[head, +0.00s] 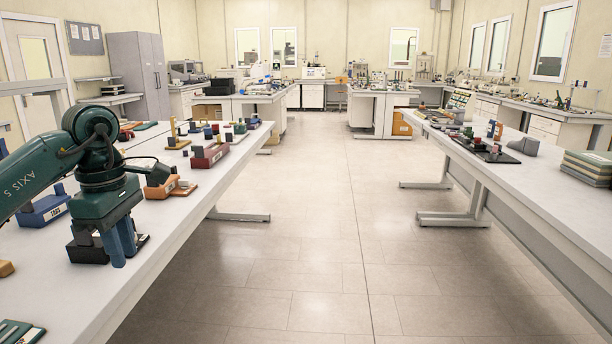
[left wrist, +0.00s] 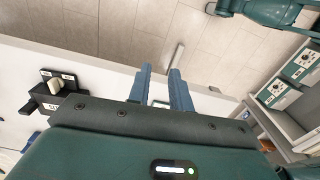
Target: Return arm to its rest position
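My left arm, dark teal and marked "AXIS 5", comes in from the left in the head view. Its left gripper (head: 121,254) points down over the left bench (head: 190,217), close to the bench's aisle-side edge. In the left wrist view the two blue fingers of the left gripper (left wrist: 160,72) stand apart with nothing held between them. A black fixture (head: 86,250) sits on the bench just behind and beside the fingers, partly hidden by the gripper. My right gripper does not show clearly in either view.
A blue-grey labelled tray (head: 45,211), an orange block (head: 160,188) and a red bin (head: 209,156) stand on the left bench. A dark tray (head: 488,150) and stacked green boards (head: 588,166) lie on the right bench. The aisle floor (head: 320,240) between is clear.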

